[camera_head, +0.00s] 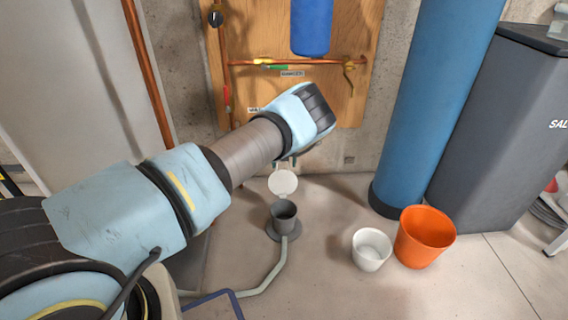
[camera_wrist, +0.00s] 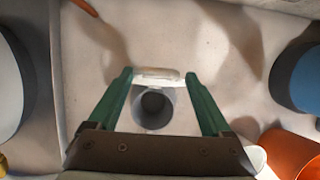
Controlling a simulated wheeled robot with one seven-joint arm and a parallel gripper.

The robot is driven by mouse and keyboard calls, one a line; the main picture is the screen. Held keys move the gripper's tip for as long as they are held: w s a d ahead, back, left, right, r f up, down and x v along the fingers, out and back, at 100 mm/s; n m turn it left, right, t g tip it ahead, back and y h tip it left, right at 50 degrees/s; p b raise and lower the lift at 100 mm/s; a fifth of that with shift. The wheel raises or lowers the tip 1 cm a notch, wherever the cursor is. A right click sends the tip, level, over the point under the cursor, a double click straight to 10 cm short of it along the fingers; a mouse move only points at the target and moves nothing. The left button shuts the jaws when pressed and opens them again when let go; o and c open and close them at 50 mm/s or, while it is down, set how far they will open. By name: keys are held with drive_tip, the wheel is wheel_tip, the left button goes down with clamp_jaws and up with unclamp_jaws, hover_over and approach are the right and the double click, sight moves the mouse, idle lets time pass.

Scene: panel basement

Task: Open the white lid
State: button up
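The white lid (camera_head: 283,182) stands raised, close to upright, at the back of a short grey pipe (camera_head: 284,212) on the floor. The pipe's dark round mouth is uncovered. In the wrist view the lid (camera_wrist: 157,73) shows nearly edge-on at the far side of the pipe (camera_wrist: 153,106). My gripper (camera_wrist: 157,76) is open, with one green finger to each side of the lid and clear gaps between. In the head view my gripper (camera_head: 284,164) is just above the lid, its fingers mostly hidden behind my wrist. I cannot tell whether it touches the lid.
A white bucket (camera_head: 371,250) and an orange bucket (camera_head: 423,237) stand right of the pipe. A blue cylinder (camera_head: 430,100) and a grey salt bin (camera_head: 497,120) stand behind them. A pale hose (camera_head: 268,277) runs from the pipe's base. Copper pipes (camera_head: 310,62) cross the wooden panel (camera_head: 345,105).

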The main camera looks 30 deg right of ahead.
drive_tip(key=shift+a, duration=0.1)
drive_tip(key=p+v, duration=0.3)
drive_tip(key=v, duration=0.7)
drive_tip(key=shift+r, duration=0.35)
drive_tip(key=shift+s, duration=0.15)
